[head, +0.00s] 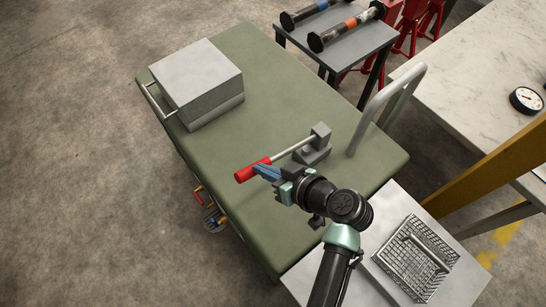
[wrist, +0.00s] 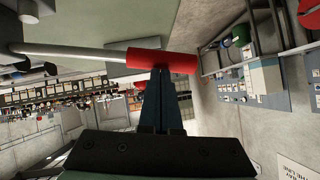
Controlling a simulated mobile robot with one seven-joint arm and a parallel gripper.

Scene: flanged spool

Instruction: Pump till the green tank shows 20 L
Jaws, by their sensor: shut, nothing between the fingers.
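A hand pump (head: 312,152) with a grey block base stands on the green bench top. Its pale lever (head: 290,146) slopes down left to a red handle grip (head: 253,169). My gripper (head: 262,170) has its blue fingers closed at the right end of the red grip. In the wrist view the shut fingertips (wrist: 160,70) are right against the red grip (wrist: 162,60), not around it; whether they touch is hard to tell. I cannot identify a green tank or a litre reading in either view.
A grey box (head: 197,80) sits on the bench's (head: 270,75) far left. Two banded cylinders (head: 345,27) lie on a small table behind. A wire basket (head: 415,258) stands right of my arm. A dial gauge (head: 526,100) lies on the pale table. The bench's front left is clear.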

